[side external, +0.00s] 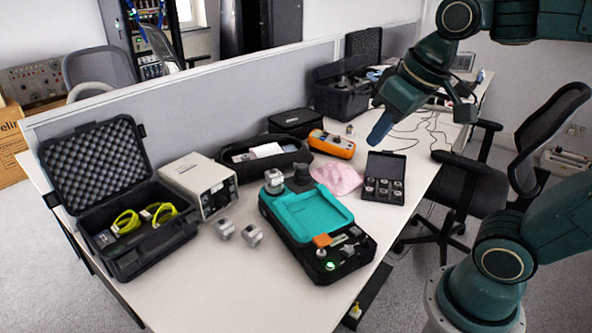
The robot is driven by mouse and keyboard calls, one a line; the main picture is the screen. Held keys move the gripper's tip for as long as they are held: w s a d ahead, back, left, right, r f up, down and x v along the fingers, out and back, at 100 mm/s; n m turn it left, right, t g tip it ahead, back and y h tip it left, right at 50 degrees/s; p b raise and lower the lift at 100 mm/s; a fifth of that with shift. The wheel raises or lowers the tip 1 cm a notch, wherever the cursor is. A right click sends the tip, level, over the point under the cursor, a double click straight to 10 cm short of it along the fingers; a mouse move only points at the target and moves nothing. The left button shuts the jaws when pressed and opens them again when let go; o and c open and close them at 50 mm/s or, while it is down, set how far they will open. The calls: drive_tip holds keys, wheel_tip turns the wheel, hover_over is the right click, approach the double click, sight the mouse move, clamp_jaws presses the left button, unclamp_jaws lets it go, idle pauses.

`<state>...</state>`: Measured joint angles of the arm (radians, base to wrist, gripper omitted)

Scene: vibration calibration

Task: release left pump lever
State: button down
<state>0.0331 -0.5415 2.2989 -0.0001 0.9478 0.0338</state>
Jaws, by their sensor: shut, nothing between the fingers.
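A black and teal device (312,214) lies on the white table, with a small orange part (322,240) and a green light near its front end. A dark round knob (302,176) and a grey metal block (274,180) sit at its back end. I cannot make out which part is the left pump lever. My gripper (379,130) is shut and empty, with blue fingers pointing down. It hangs in the air above and to the right of the device, apart from it.
An open black case (165,235) with yellow-green cables stands at left, beside a white box instrument (200,185). Loose grey cubes (238,232) lie left of the device. A small black case of fittings (384,178), a pink cloth (338,177) and an orange meter (332,144) lie behind.

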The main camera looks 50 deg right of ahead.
drive_tip(key=w+d+m+g, duration=0.15)
drive_tip(key=w+d, duration=0.25)
drive_tip(key=w, duration=0.8)
drive_tip(key=w+d+m+g, duration=0.1)
drive_tip(key=w+d+m, duration=0.15)
drive_tip(key=w, duration=1.05)
drive_tip(key=w+d+f, duration=0.4)
drive_tip(key=f, duration=0.3)
drive_tip(key=w+d+f+m+g, duration=0.1)
drive_tip(key=w+d+f, duration=0.2)
drive_tip(key=w+f, duration=0.2)
drive_tip(key=w+d+f+m+g, duration=0.1)
drive_tip(key=w+d+f, duration=0.3)
drive_tip(key=f, duration=0.6)
drive_tip(key=shift+w+d+f, duration=0.3)
drive_tip(key=shift+w+f, duration=0.05)
drive_tip(key=shift+w, duration=0.15)
drive_tip(key=shift+f+g, duration=0.25)
